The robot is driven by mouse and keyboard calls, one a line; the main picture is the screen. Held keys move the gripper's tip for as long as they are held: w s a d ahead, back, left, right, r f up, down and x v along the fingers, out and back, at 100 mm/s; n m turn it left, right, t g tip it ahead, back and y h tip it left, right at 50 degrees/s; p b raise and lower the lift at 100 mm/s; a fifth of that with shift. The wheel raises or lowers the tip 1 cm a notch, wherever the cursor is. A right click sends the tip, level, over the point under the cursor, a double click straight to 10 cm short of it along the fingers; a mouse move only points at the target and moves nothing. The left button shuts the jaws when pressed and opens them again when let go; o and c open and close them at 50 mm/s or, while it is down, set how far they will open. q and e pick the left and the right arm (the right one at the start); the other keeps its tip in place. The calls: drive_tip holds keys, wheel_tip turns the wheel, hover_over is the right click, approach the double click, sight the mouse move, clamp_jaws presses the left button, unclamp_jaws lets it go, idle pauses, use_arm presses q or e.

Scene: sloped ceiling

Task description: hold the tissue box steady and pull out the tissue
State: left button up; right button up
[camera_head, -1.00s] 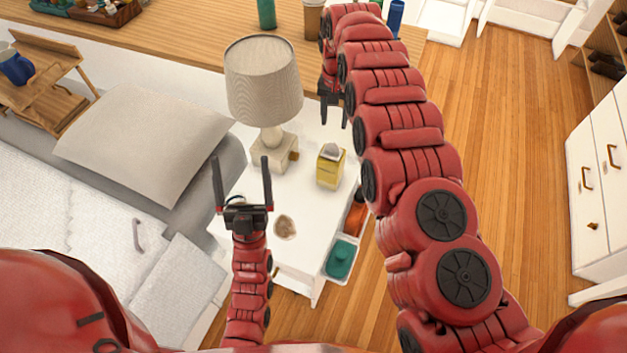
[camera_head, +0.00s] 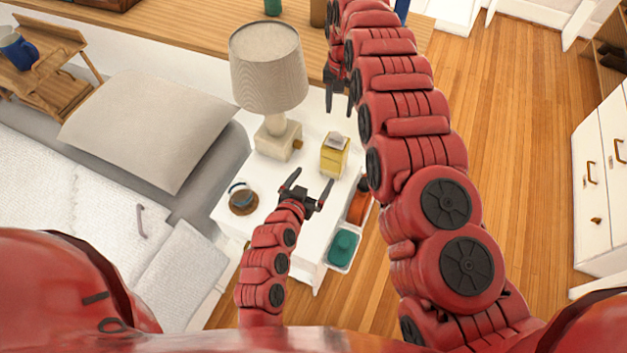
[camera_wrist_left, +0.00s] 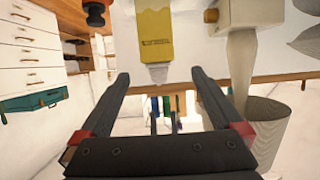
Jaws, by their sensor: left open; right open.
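The yellow tissue box (camera_head: 334,160) stands upright on the white bedside table (camera_head: 305,232), with a pale tissue (camera_head: 337,139) at its top. My left gripper (camera_head: 313,179) is open and empty, just on the near side of the box and apart from it. In the left wrist view the tissue box (camera_wrist_left: 154,35) appears upside down beyond the open fingers (camera_wrist_left: 160,78), with the tissue (camera_wrist_left: 158,73) between the fingertips in the picture. My right gripper (camera_head: 339,108) is open and empty, pointing down behind the box.
A lamp (camera_head: 268,68) stands left of the box, close by. A dark cup (camera_head: 241,199) sits at the table's left. An open drawer with a teal item (camera_head: 343,244) juts out at the right. A bed with a pillow (camera_head: 150,130) lies left.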

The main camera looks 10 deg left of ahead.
sight(335, 151)
use_arm(q)
drive_tip(key=x, duration=1.7)
drive_tip(key=shift+s+d+f, duration=0.1)
drive_tip(key=shift+d+f, duration=0.3)
